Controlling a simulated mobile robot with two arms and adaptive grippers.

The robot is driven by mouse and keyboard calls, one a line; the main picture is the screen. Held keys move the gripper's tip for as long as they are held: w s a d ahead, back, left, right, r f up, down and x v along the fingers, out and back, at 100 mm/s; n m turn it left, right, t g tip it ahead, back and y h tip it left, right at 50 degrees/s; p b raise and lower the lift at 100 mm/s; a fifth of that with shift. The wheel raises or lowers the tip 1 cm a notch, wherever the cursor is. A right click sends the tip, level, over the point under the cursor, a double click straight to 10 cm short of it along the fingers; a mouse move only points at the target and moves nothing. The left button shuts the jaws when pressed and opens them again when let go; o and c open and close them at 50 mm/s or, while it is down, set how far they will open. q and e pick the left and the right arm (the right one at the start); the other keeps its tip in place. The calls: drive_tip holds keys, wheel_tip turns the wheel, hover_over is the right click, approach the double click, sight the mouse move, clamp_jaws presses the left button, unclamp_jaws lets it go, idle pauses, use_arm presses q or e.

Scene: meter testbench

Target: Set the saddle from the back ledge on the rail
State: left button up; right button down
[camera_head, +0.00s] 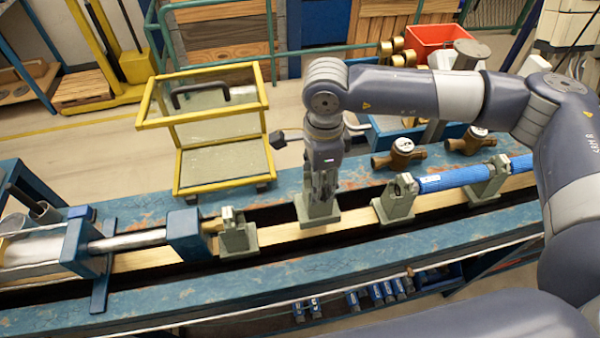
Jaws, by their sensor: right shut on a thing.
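My right gripper (324,192) points straight down over the middle of the bench and is shut on a grey-green saddle (319,218). The gripper hides the saddle's upper part; its flat foot shows upright over the pale wooden rail (280,233). I cannot tell whether the foot rests on the rail or is held just above it. Other grey-green saddles stand on the rail: one (238,238) to the left beside the blue clamp block, one (396,205) to the right, and one (484,190) farther right. My left gripper is not in view.
A blue pipe (445,179) spans the two right saddles. Brass-coloured meters (401,153) stand on the back ledge (368,174). A blue clamp block (188,235) and metal rod (127,240) occupy the left. A yellow-framed cart (213,130) stands behind the bench.

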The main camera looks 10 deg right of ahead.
drive_tip(key=shift+s+d+r+p, duration=0.1)
drive_tip(key=shift+d+r+p, duration=0.1)
drive_tip(key=shift+d+p, duration=0.15)
drive_tip(key=shift+d+f+b, duration=0.1)
drive_tip(key=shift+f+b, duration=0.25)
drive_tip(key=shift+f, duration=0.4)
wheel_tip(320, 180, down, 4)
drive_tip(key=shift+r+b, duration=0.15)
drive_tip(key=shift+b, duration=0.65)
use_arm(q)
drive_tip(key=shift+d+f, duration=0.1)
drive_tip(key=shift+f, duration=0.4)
use_arm(e)
drive_tip(key=shift+f, duration=0.45)
use_arm(q)
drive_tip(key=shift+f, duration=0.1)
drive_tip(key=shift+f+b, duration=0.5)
drive_tip(key=shift+b, duration=0.2)
use_arm(e)
drive_tip(key=shift+f, duration=0.15)
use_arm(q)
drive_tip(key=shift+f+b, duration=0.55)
use_arm(e)
drive_tip(key=shift+f, duration=0.2)
